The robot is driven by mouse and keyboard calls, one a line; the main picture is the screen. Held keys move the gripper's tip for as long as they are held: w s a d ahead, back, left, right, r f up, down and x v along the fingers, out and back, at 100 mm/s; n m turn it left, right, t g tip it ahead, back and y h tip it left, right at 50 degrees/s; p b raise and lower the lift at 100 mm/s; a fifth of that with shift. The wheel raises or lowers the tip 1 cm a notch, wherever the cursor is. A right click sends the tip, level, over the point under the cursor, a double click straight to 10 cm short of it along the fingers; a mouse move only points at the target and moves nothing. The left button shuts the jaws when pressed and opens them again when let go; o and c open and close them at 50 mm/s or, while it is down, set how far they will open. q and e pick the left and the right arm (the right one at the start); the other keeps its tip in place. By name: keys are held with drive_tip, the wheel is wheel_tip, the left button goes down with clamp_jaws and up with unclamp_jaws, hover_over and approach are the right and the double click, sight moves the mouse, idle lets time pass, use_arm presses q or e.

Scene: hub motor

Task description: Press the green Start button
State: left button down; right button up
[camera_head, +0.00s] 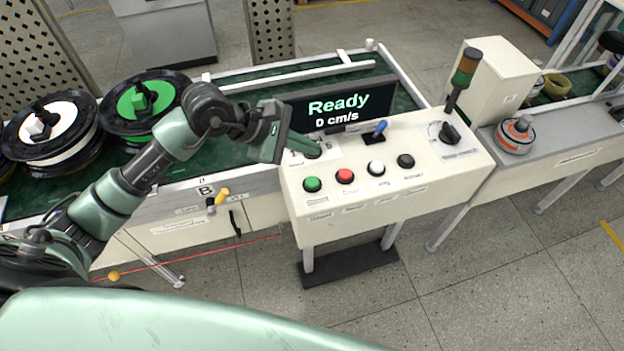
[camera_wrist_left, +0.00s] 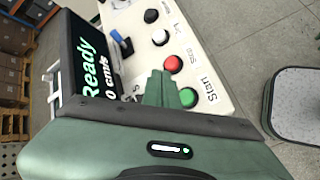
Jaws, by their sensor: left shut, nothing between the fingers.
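The green Start button (camera_head: 312,184) is at the left end of the button row on the cream control panel (camera_head: 440,178). It also shows in the left wrist view (camera_wrist_left: 188,97), beside my fingertips. My left gripper (camera_head: 308,148) is shut and empty, above the panel's left part, behind the Start button in the head view. It appears apart from the button. The display (camera_head: 340,105) reads "Ready" and "0 cm/s". My right gripper is not in view.
Red (camera_head: 345,176), white (camera_head: 376,168) and black (camera_head: 405,161) buttons continue the row. A blue-handled lever (camera_head: 380,128) and a black rotary knob (camera_head: 449,132) stand behind them. A signal tower (camera_head: 465,70) rises at the panel's back right. Spools (camera_head: 60,125) lie at the left.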

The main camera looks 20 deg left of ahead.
use_arm(q)
drive_tip(key=b, duration=0.5)
hover_over(308, 182)
wheel_tip(308, 182, down, 8)
drive_tip(key=shift+r, duration=0.2)
drive_tip(key=shift+f+b, duration=0.45)
drive_tip(key=shift+f, duration=0.1)
idle(0.3)
idle(0.9)
drive_tip(key=shift+f+b, duration=0.35)
drive_tip(key=shift+b, duration=0.25)
